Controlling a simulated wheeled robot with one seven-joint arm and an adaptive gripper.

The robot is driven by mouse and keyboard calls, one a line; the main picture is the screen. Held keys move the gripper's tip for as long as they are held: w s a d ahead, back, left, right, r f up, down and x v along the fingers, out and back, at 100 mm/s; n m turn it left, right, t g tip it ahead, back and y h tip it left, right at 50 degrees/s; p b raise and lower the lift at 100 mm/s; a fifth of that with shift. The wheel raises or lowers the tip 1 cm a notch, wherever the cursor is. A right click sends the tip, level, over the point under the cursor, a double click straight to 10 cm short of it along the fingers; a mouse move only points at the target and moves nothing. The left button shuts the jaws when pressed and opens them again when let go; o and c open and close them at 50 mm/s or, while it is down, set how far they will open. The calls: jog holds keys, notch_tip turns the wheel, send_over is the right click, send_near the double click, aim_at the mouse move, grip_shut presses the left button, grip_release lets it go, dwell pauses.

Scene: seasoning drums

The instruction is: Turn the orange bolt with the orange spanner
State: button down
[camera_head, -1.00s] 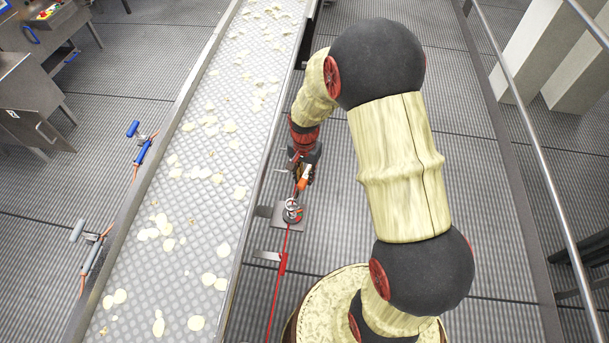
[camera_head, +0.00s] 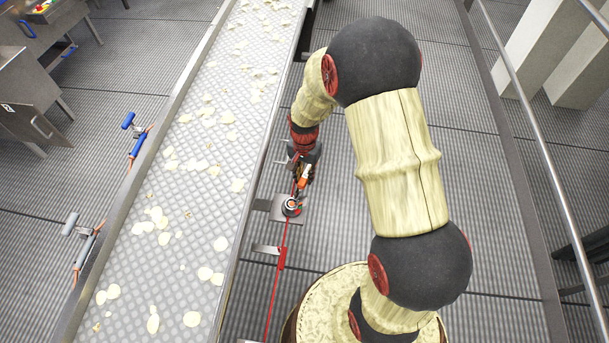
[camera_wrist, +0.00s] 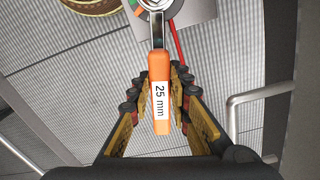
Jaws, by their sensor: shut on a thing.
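The spanner has an orange handle (camera_wrist: 159,92) with a white "25 mm" label and a metal head (camera_wrist: 156,5) cut off by the top edge of the wrist view. My gripper (camera_wrist: 160,75) is shut on the handle, with a finger on each side. In the head view the orange handle (camera_head: 304,176) shows below my wrist, and the head end reaches the round fitting (camera_head: 291,207) on a small metal plate beside the conveyor. The orange bolt is not clearly visible; I cannot tell whether the spanner's head is around it or just above it.
The conveyor (camera_head: 190,170) with pale chips runs close along the left of my gripper. A red cable (camera_head: 276,290) runs down from the plate past a metal bracket (camera_head: 267,249). A railing (camera_head: 545,160) stands at the right. Open floor lies between.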

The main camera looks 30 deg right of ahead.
jog(key=shift+s+d+f+m+p, duration=0.1)
jog(key=shift+s+d+m+p, duration=0.2)
jog(key=shift+s+m, duration=0.65)
jog(key=shift+s+d+r+m+p, duration=0.15)
jog(key=shift+s+d+m, duration=0.25)
jog(key=shift+s+m, duration=0.5)
jog(key=shift+s+d+f+m+p, duration=0.25)
jog(key=shift+s+m, duration=0.35)
jog(key=shift+m, duration=0.65)
jog(key=shift+d+r, duration=0.1)
notch_tip(320, 180, up, 6)
jog(key=p, duration=0.4)
jog(key=shift+p, duration=0.4)
